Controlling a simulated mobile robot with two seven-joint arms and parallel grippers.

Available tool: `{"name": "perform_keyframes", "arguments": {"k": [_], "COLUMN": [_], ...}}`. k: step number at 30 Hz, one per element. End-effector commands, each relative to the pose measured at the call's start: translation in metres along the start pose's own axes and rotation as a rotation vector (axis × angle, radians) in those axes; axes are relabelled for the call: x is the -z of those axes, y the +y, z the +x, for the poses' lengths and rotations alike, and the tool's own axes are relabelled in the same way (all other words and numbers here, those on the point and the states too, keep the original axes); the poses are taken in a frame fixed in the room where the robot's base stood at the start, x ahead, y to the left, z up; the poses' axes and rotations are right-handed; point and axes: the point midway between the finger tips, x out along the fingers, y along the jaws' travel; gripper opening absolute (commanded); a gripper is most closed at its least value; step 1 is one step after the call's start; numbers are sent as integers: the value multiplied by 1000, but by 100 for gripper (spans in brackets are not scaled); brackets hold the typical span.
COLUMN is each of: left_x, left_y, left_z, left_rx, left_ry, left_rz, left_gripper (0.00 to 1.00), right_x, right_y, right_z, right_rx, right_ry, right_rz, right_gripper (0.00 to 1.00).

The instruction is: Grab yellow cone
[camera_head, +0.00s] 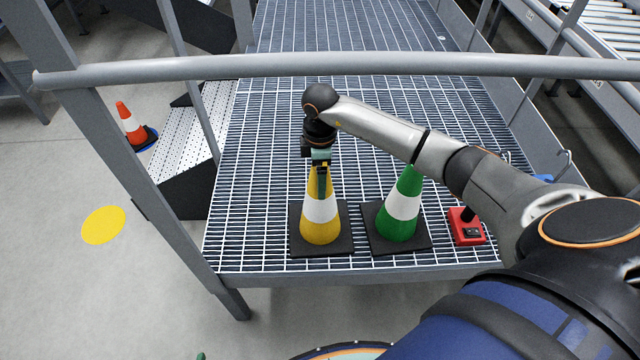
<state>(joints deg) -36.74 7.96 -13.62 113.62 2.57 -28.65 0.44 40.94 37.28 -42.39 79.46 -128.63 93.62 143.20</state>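The yellow cone (320,229) with a white band stands upright on its black square base on the grated platform. My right gripper (321,181) points down at the cone's top from above. A dark finger overlaps the cone's upper part, and the tip is hidden behind it. I cannot tell whether the fingers are closed on the cone or only around it. My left gripper is not in view.
A green cone (398,224) stands close to the right, under my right arm. A red box (467,227) with a black top part sits further right. A grey rail (250,66) crosses above the platform (260,180).

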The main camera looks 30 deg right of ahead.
Motion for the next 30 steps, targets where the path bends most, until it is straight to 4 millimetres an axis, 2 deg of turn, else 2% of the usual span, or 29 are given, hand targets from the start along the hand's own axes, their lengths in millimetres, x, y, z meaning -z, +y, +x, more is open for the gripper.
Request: {"name": "perform_keyframes", "arguments": {"k": [2, 23, 30], "left_x": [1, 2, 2], "left_y": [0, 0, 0], "left_z": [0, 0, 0], "left_rx": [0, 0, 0], "left_ry": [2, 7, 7], "left_rz": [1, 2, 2], "left_gripper": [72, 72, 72], "right_x": [0, 0, 0], "right_y": [0, 0, 0], "right_z": [0, -1, -1], "right_rx": [0, -1, -1], "right_ry": [0, 0, 0], "right_rz": [0, 1, 1], "right_gripper": [81, 2, 0]}}
